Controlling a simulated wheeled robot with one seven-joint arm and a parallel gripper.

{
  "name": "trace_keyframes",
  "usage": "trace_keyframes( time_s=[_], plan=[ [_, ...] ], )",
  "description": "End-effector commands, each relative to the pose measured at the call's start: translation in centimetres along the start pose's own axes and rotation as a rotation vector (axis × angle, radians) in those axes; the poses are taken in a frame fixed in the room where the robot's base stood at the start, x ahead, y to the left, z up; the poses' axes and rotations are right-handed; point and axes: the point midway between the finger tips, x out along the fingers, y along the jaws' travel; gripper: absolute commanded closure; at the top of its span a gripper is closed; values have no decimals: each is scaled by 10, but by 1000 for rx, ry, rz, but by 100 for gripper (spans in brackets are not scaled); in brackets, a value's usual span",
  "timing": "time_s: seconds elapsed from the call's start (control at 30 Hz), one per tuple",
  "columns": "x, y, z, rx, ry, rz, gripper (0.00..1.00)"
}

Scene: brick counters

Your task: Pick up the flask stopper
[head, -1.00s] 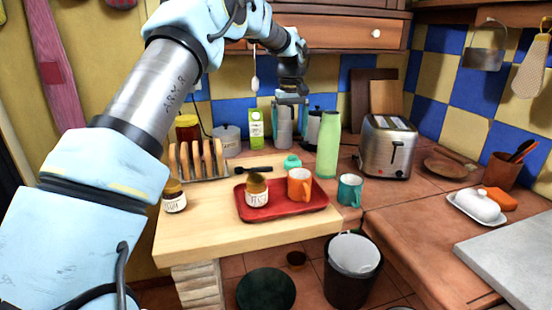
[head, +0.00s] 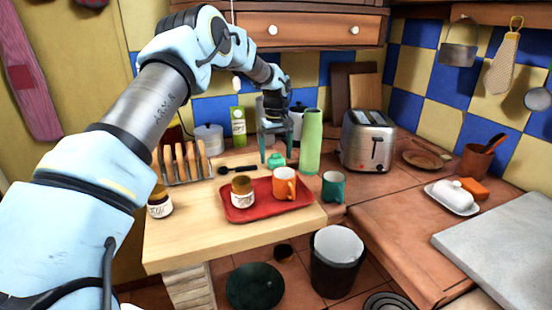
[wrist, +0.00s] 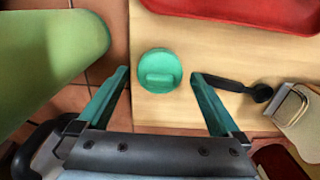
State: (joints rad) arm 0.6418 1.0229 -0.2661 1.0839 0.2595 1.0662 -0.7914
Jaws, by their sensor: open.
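The flask stopper (head: 276,160) is a small teal round cap with a raised grip. It sits on the wooden board near its back edge, behind the red tray. In the wrist view the stopper (wrist: 159,71) lies between the tips of my open gripper (wrist: 160,77), with a gap on each side. In the head view my gripper (head: 276,152) points down over the stopper, its teal fingers to either side. It holds nothing. How far the tips are above the board is hard to tell. The green flask (head: 311,142) stands upright just right of the stopper.
A black spoon (head: 238,169) lies left of the stopper. The red tray (head: 262,210) in front holds a jar (head: 242,192) and an orange mug (head: 284,184). A teal mug (head: 333,187), toast rack (head: 185,162) and toaster (head: 367,140) stand around. A green carton (head: 238,127) is behind.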

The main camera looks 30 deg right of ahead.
Motion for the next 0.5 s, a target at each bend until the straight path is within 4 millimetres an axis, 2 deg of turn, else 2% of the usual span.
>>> trace_keyframes(
  time_s=[0.1,0.33,0.5],
  plan=[
    [8,0,1,1,-1,-1,0],
    [9,0,0,1,1,0,1],
    [9,0,0,1,1,0,20]
  ],
)
